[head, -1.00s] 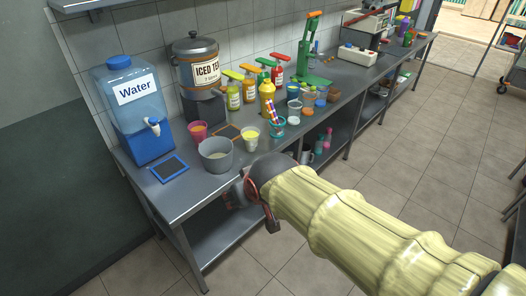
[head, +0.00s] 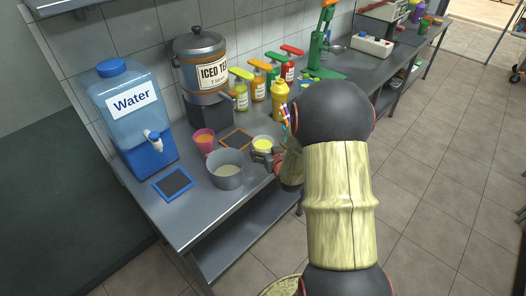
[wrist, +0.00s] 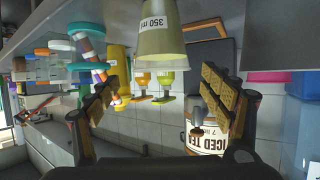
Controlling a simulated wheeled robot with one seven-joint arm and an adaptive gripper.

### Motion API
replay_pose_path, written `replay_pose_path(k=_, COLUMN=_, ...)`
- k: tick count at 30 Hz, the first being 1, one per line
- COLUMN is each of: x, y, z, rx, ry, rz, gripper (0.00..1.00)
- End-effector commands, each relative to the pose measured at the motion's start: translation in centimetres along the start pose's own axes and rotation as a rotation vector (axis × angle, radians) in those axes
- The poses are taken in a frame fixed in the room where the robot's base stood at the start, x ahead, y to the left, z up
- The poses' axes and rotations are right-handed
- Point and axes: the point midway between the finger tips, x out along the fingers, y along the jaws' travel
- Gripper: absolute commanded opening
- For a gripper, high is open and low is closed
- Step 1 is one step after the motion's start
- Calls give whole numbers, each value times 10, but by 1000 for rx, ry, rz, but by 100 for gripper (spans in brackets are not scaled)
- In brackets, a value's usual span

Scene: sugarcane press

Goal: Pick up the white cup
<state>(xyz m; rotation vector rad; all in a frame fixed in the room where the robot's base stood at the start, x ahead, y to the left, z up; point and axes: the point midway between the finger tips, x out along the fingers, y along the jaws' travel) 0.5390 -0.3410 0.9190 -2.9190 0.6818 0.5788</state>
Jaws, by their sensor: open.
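The pale cup (head: 262,146), whitish with yellow contents, stands upright on the counter between the grey pot and the bottles. In the wrist view, which looks upside down, a pale cup (wrist: 160,38) marked 350 ml fills the top middle. My gripper (wrist: 158,105) is open, its two padded fingers wide apart with nothing between them. The cup is beyond the fingertips, around the middle of the gap. In the head view my gripper (head: 268,159) is close by the cup on its front right side, partly hidden by my arm. I cannot tell whether they touch.
A grey pot (head: 226,171) and a pink cup (head: 204,141) stand left of the pale cup. An orange-framed board (head: 236,139) lies behind it. Sauce bottles (head: 259,84), a yellow bottle (head: 280,100) and the iced tea dispenser (head: 200,62) stand farther back. The counter's front edge is near.

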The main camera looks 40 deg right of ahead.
Motion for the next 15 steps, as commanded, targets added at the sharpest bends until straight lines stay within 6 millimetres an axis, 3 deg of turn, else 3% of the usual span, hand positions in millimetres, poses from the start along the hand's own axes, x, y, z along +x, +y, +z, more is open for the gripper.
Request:
replay_pose_path(k=9, x=41, y=-4, z=7, rx=0, ry=-1, rz=-1, gripper=81)
replay_pose_path(k=15, x=57, y=-4, z=4, rx=0, ry=-1, rz=0, gripper=81)
